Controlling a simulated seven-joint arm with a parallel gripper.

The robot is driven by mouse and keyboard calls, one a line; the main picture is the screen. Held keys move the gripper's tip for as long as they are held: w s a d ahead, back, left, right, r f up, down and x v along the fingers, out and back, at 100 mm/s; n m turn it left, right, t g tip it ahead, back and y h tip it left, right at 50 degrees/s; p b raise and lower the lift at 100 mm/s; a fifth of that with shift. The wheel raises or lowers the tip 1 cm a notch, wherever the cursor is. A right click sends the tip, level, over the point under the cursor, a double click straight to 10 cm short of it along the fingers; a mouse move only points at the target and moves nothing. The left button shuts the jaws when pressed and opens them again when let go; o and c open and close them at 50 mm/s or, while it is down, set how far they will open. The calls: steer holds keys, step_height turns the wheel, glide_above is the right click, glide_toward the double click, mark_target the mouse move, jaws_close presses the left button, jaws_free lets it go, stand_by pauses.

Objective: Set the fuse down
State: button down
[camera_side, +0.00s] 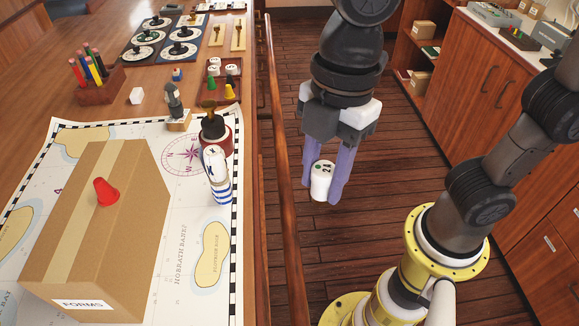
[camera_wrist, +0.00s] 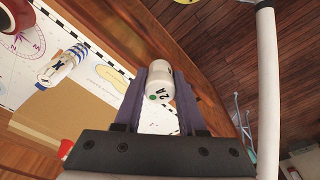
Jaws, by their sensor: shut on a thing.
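The fuse (camera_side: 321,181) is a small white cylinder with a green dot and dark "2A" lettering on its end. My gripper (camera_side: 326,185) is shut on it, with a purple finger on each side. In the side view the fuse hangs in the air to the right of the table's rail, with the plank floor behind it. In the wrist view the fuse (camera_wrist: 160,84) sits between the two fingers (camera_wrist: 160,100), its marked end towards the camera.
Behind are a red tray (camera_side: 224,88) with white cylinders and a pen holder (camera_side: 98,90). A wooden rail (camera_side: 283,200) edges the table.

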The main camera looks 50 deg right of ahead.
steer(key=w+d+f+m, duration=0.8)
steer(key=w+d+f, duration=0.2)
steer(key=d+f, duration=0.2)
steer(key=w+d+f+m+t+h, duration=0.1)
steer(key=w+d+f+m, duration=0.8)
steer(key=d, duration=0.7)
step_height(320, 180, down, 4)
steer(key=shift+w+r, duration=0.1)
steer(key=shift+w, duration=0.85)
